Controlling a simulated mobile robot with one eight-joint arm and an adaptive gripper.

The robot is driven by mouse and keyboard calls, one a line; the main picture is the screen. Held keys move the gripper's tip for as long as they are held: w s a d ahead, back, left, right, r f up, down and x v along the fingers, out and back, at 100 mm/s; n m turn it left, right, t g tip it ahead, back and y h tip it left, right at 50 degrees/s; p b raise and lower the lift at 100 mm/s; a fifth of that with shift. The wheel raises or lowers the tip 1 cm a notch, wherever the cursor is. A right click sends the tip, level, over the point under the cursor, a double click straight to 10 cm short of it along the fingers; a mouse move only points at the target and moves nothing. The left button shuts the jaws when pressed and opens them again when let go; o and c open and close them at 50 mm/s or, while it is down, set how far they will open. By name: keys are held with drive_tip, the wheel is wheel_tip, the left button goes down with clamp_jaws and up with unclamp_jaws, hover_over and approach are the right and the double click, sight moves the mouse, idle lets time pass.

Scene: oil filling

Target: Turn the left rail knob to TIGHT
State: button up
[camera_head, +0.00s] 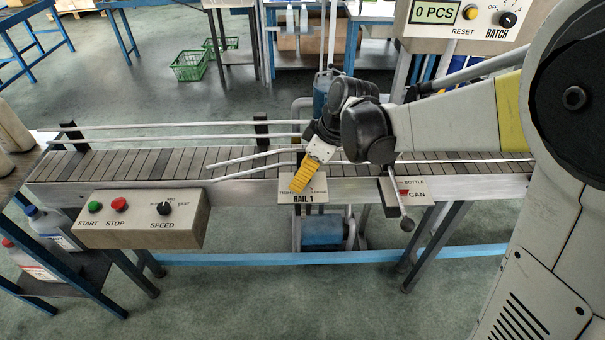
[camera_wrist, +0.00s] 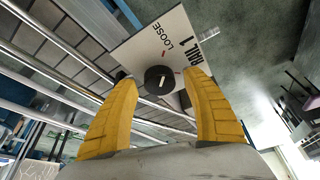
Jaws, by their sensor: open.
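The left rail knob (camera_wrist: 157,84) is a round black knob with a short white line, on the white RAIL 1 plate (camera_wrist: 181,39). In the wrist view the word LOOSE is readable above the knob; the TIGHT label is hidden there. I cannot tell exactly which mark the white line points to. My gripper (camera_wrist: 160,79) is open, with one yellow finger on each side of the knob; I cannot tell whether they touch it. In the head view my gripper (camera_head: 299,186) covers the knob in front of the RAIL 1 plate (camera_head: 312,198).
The conveyor (camera_head: 230,160) with its guide rails runs behind the plate. A BOTTLE/CAN plate with a lever (camera_head: 405,222) stands close on the right. A START/STOP/SPEED box (camera_head: 140,217) is on the left. A BATCH counter box (camera_head: 468,18) is at the upper right.

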drive_tip(key=c, duration=1.2)
drive_tip(key=shift+m, duration=0.3)
drive_tip(key=m+t+h, duration=0.1)
drive_tip(key=m, duration=0.2)
drive_tip(key=shift+s+m+p, duration=0.1)
drive_tip(key=shift+m+p, duration=0.2)
drive_tip(key=shift+p, duration=0.05)
drive_tip(key=m, duration=0.2)
drive_tip(key=m+t+h, duration=0.1)
drive_tip(key=m, duration=0.1)
drive_tip(key=shift+m+h, duration=0.3)
drive_tip(key=m, duration=0.2)
drive_tip(key=m+h, duration=0.1)
drive_tip(key=m, duration=0.1)
drive_tip(key=shift+t+h+p, duration=0.3)
drive_tip(key=m+h, duration=0.1)
drive_tip(key=m, duration=0.4)
drive_tip(key=shift+h, duration=0.4)
